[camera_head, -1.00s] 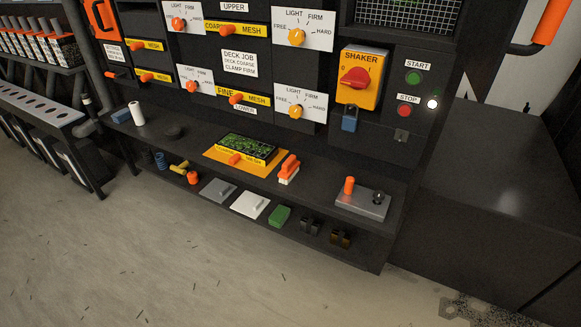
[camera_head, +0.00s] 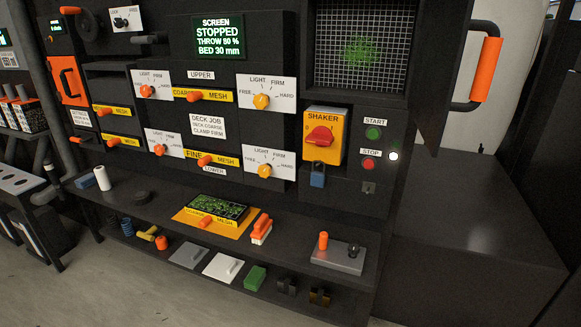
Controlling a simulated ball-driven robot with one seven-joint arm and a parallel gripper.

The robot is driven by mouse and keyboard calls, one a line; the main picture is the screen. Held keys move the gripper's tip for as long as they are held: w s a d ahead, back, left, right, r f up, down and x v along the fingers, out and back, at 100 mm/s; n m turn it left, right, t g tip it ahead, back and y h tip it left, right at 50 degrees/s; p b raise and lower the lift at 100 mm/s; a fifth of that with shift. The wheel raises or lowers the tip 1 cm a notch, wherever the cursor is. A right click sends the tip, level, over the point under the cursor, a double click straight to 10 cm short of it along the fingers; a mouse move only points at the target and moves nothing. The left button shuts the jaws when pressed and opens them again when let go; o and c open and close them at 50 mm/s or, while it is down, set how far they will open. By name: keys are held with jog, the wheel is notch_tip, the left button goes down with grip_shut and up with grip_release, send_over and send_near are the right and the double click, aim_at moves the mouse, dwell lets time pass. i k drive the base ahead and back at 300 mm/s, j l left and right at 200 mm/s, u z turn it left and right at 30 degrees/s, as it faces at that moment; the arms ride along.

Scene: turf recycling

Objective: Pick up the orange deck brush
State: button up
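The orange deck brush (camera_head: 261,228) sits on the dark shelf ledge of the machine, just right of the yellow mesh tray. It has an orange handle on top and a pale, whitish lower part. It appears upright and nothing touches it from above. My gripper is not in view.
Left of the brush is a yellow tray (camera_head: 184,216) with a green-flecked screen. Right of it is a grey plate (camera_head: 331,262) with an orange peg and a black knob. A lower shelf holds a green block (camera_head: 255,279) and pads.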

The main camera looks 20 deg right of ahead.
aim_at(263, 226)
jog(key=i+j+z, duration=0.1)
jog(key=i+j, duration=0.7)
jog(key=i, duration=0.25)
jog(key=i+j+z, duration=0.15)
jog(key=i+j, duration=0.7)
jog(key=i, duration=0.15)
